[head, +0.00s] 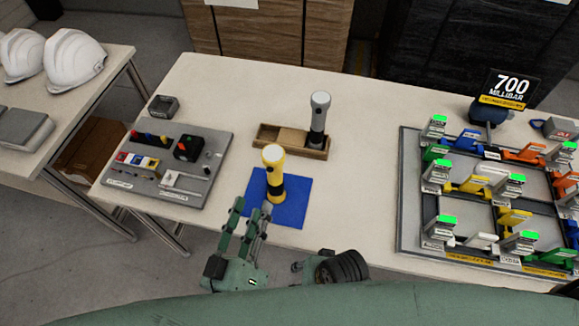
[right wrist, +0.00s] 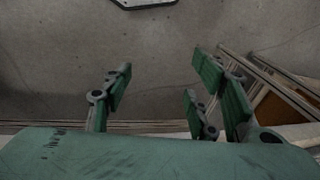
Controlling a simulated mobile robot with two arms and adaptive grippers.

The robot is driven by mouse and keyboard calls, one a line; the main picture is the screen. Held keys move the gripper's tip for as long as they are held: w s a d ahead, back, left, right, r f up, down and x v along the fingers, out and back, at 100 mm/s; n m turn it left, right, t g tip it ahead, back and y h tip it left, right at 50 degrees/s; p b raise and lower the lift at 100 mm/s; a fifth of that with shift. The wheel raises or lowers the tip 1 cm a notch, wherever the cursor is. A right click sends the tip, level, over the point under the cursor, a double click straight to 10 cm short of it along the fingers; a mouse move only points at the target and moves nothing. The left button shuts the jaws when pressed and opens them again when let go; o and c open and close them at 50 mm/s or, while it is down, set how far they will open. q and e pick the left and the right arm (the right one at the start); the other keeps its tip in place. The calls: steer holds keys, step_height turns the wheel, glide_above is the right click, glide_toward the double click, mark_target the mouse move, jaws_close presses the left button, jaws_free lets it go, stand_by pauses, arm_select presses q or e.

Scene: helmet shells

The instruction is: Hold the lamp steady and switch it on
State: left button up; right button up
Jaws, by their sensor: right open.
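A yellow and black lamp (head: 274,172) stands upright, head up, on a blue mat (head: 293,205) in the head view. No switch can be made out on it. My left gripper (head: 251,208) is at the near left edge of the mat, its green fingers spread and empty. Its fingertips are just left of the lamp's lower body, and I cannot tell if they touch it. My right gripper (right wrist: 158,80) is open and empty in the right wrist view, with floor behind it. In the head view it is mostly hidden low, near the table's front edge.
A grey lamp (head: 319,112) stands in a wooden tray (head: 268,139) behind the mat. A frame with coloured clips (head: 409,200) fills the right. Bare table separates mat and frame.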

steer(key=w+a+r+n+t+y, duration=0.1)
steer(key=w+r+n+t, duration=0.1)
steer(key=w+r, duration=0.3)
steer(key=w+a+r+n+t+y, duration=0.1)
steer(key=w+r+n+t, duration=0.2)
steer(key=r, duration=1.1)
steer(key=w+a+r+n+t+y, duration=0.1)
steer(key=w+r+n+t, duration=0.1)
steer(key=w+r+t, duration=0.3)
steer(key=shift+w+a+r+n+t+y, duration=0.15)
steer(key=shift+w+a+r+n, duration=0.05)
steer(key=shift+w+r, duration=0.8)
steer(key=shift+w+a+r+n+t+y, duration=0.2)
steer(key=shift+w+r, duration=0.6)
steer(key=shift+r, duration=0.35)
glide_toward(279, 177)
steer(key=x, duration=0.5)
steer(key=shift+f, duration=0.1)
steer(key=x, duration=0.6)
steer(key=shift+w+a, duration=0.2)
steer(key=shift+w, duration=0.1)
steer(key=shift+w+a+f, duration=0.1)
steer(key=shift+w, duration=0.1)
